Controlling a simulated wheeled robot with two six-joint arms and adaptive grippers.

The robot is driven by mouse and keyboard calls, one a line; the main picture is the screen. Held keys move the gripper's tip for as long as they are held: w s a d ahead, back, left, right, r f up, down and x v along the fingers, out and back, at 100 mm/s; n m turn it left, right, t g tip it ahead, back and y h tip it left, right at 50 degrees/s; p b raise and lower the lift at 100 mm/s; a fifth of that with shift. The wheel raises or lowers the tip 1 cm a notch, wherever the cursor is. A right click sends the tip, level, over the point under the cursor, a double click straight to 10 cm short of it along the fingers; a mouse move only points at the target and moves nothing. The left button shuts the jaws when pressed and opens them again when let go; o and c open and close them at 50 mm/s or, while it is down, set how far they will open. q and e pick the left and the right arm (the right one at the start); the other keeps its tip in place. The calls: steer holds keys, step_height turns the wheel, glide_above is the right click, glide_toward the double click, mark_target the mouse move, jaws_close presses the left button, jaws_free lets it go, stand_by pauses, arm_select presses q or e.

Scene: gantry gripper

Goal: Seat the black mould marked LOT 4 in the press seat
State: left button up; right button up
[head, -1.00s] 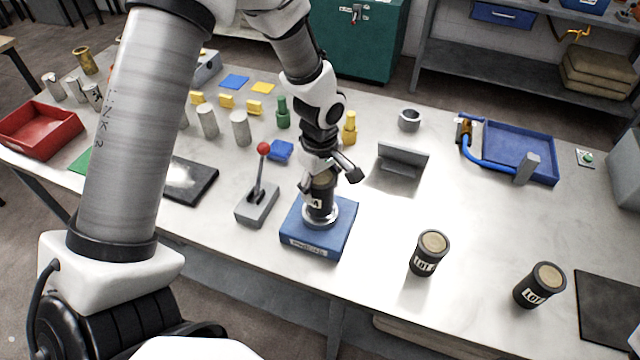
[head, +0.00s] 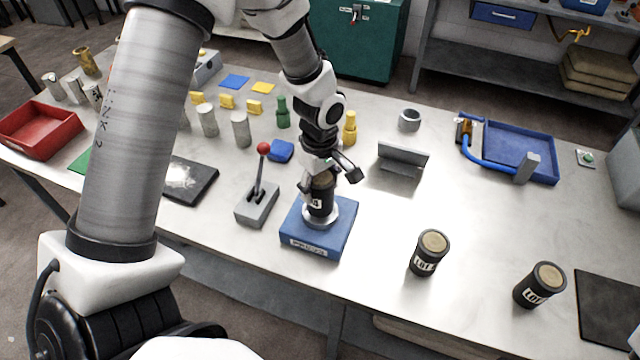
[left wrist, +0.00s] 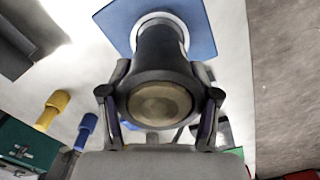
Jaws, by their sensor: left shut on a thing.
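The black mould (head: 320,201) stands upright at the silver ring seat (head: 318,221) on the blue press base (head: 301,243). Part of its white label shows a 4. My left gripper (head: 324,178) is shut on its upper part from above. In the left wrist view the tan-topped mould (left wrist: 158,103) sits between the two fingers (left wrist: 160,100), with the ring (left wrist: 183,28) around its lower end and the blue base (left wrist: 203,28) beyond. Whether its bottom rests fully in the ring is hidden. My right gripper is not in view.
A lever box with a red knob (head: 258,205) stands left of the press. Two other black LOT moulds (head: 428,256) (head: 538,287) stand to the right. A metal angle block (head: 402,160) and a blue tray (head: 530,150) lie behind. The table between press and moulds is clear.

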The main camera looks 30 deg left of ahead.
arm_select(q)
steer(key=shift+f+b, duration=1.1)
steer(key=shift+f, duration=0.3)
steer(key=o, duration=1.3)
steer(key=shift+o, duration=0.2)
step_height(320, 180, up, 12)
steer(key=shift+r, duration=0.1)
